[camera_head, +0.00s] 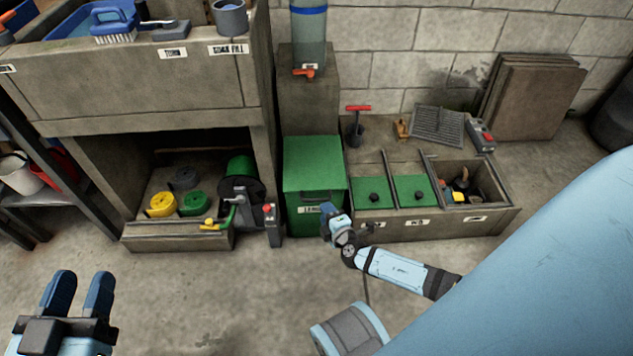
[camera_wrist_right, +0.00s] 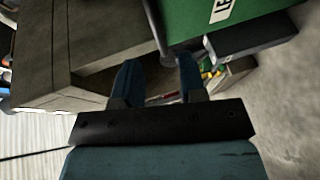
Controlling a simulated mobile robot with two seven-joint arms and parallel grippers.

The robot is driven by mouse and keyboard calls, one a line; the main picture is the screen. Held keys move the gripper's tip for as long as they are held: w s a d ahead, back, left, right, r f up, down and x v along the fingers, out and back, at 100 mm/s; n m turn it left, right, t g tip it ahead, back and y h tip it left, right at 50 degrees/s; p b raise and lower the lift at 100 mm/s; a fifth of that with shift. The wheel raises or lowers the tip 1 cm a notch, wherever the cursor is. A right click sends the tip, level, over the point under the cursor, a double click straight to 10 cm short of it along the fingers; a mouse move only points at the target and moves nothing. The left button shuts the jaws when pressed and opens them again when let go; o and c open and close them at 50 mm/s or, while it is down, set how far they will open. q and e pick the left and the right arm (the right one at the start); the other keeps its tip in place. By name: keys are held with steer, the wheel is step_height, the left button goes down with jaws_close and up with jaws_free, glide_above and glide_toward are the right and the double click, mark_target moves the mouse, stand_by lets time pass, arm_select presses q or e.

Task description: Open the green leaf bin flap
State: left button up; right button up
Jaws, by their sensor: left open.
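The green leaf bin (camera_head: 313,165) stands between the concrete shelf unit and the low concrete trough. Its flap looks closed, with a dark handle (camera_head: 316,196) and a white label on the front. The bin also shows in the right wrist view (camera_wrist_right: 190,18), at the top with part of its label. My right gripper (camera_head: 327,209) is at the lower right of the bin's front, just below the handle. Its fingers are apart in the right wrist view (camera_wrist_right: 160,75); whether they touch the bin is unclear. My left gripper (camera_head: 80,285) is open and empty over the floor, far left.
A low trough (camera_head: 430,228) with green-lidded compartments stands right of the bin. A hose reel (camera_head: 240,185) and a grey box with a red button (camera_head: 270,222) are close on its left. A tank with an orange tap (camera_head: 303,72) stands behind. The front floor is clear.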

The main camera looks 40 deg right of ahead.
mark_target(317, 199)
steer(key=b+x, duration=0.1)
steer(key=x, duration=0.6)
steer(key=shift+b, duration=0.3)
arm_select(q)
steer(key=shift+w+a+r+m+t, duration=0.1)
steer(key=shift+w+a+m+t, duration=0.25)
steer(key=shift+m, duration=0.35)
steer(key=shift+r, duration=0.1)
arm_select(e)
steer(key=shift+r, duration=0.1)
jaws_close()
